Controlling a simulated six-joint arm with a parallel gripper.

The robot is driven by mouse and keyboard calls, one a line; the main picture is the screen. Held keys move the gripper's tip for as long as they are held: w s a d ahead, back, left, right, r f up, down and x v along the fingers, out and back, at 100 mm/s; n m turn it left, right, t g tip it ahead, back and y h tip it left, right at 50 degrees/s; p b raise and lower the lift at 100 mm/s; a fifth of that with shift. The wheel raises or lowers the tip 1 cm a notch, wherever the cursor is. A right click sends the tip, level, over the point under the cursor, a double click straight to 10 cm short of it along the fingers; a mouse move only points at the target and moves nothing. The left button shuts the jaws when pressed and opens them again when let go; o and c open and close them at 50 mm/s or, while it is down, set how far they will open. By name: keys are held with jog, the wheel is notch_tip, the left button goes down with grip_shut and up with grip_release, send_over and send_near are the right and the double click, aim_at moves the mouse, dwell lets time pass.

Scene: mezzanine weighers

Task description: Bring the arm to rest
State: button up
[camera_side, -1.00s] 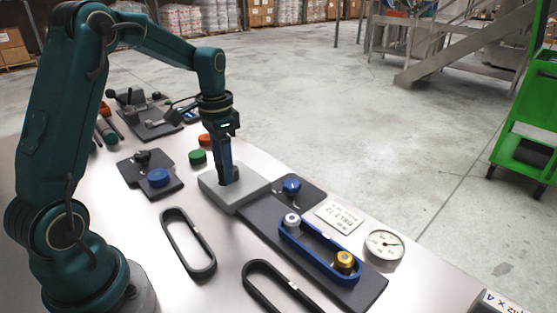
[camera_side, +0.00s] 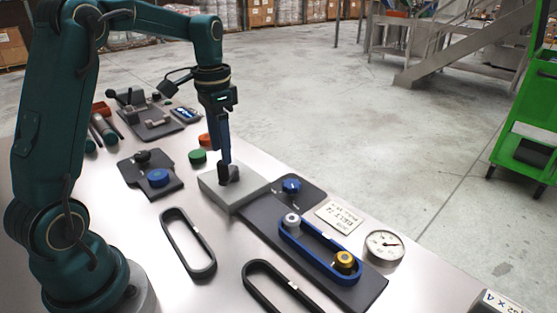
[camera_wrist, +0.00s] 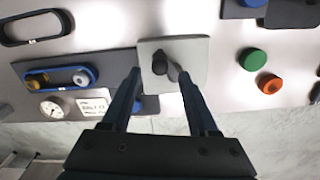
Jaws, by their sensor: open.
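My gripper (camera_side: 225,160) is open and empty, pointing down just above a grey block (camera_side: 212,193) on the table. A short black handle (camera_side: 229,174) stands on the block, below the fingertips. In the wrist view my gripper (camera_wrist: 159,76) has its two fingers spread wide, and the black handle (camera_wrist: 160,66) lies between them in the picture, on the pale block (camera_wrist: 197,52). I cannot tell the exact height of the fingertips over the handle.
A blue belt loop (camera_side: 318,256) runs around a silver and a gold pulley on a dark plate. A gauge (camera_side: 384,246), a blue knob (camera_side: 291,186), black loops (camera_side: 188,245), and green (camera_side: 197,157) and red buttons lie around. The air above the table is clear.

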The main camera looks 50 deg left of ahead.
jog(key=shift+w+d+r, duration=0.1)
jog(key=shift+d, duration=0.05)
jog(key=s+d+r+m+t, duration=0.1)
jog(key=s+d+r+t, duration=0.2)
jog(key=s+d+r, duration=0.45)
jog(key=s+d+f+n+t, duration=0.2)
jog(key=s+d+f+n, duration=0.1)
jog(key=s+d+f, duration=0.1)
jog(key=shift+s+d+f+t, duration=0.2)
jog(key=shift+s+d+t, duration=0.1)
jog(key=shift+s+d, duration=0.65)
jog(key=shift+s+a, duration=0.15)
jog(key=shift+a, duration=0.05)
jog(key=shift+s, duration=0.1)
dwell(0.5)
